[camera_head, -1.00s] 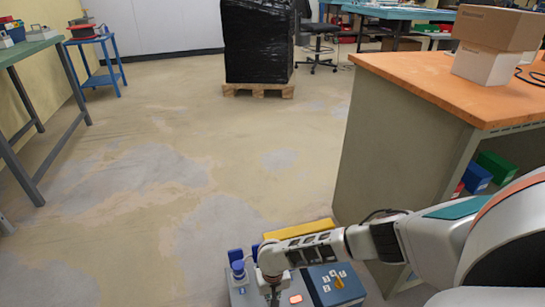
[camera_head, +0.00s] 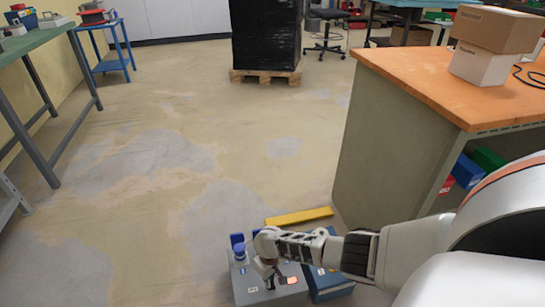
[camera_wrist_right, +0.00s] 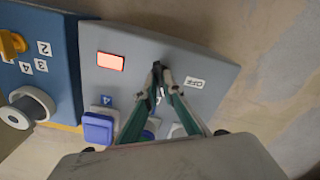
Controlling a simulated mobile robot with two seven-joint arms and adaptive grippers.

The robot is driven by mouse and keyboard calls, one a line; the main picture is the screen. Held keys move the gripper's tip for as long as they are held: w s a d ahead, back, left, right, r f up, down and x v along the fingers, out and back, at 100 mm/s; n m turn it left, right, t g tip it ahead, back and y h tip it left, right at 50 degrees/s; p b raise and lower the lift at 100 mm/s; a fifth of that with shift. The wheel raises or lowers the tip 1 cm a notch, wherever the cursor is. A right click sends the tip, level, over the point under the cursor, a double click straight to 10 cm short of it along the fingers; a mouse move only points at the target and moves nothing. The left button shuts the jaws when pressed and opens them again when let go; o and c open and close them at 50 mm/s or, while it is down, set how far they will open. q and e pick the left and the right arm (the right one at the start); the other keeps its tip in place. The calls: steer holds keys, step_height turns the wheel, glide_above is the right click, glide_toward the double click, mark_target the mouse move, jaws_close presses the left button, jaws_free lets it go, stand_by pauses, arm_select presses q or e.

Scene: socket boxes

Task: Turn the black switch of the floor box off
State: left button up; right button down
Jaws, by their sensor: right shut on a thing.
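The grey floor box (camera_head: 243,288) stands on the floor at the bottom of the head view. It has a red-orange lit lamp (camera_head: 293,281), blue sockets and a white label reading OFF (camera_wrist_right: 195,82). The black switch (camera_wrist_right: 156,68) shows in the right wrist view between my fingertips, left of the OFF label. My right gripper (camera_wrist_right: 160,88) is shut on the black switch. In the head view my right gripper (camera_head: 271,277) reaches down onto the box top, and the switch is mostly hidden there. My left gripper is not in view.
A blue box (camera_head: 331,290) with a yellow knob (camera_wrist_right: 11,44) adjoins the grey box. A yellow bar (camera_head: 299,216) lies behind them. An orange-topped workbench (camera_head: 430,85) stands at right. The floor to the left is clear up to the green table (camera_head: 30,42).

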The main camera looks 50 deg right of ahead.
steer(key=n, duration=0.6)
steer(key=shift+s+a+f, duration=0.1)
steer(key=shift+f, duration=0.05)
steer(key=n, duration=0.6)
steer(key=shift+n, duration=0.4)
steer(key=c, duration=2.2)
jaws_free()
steer(key=shift+r, duration=6.1)
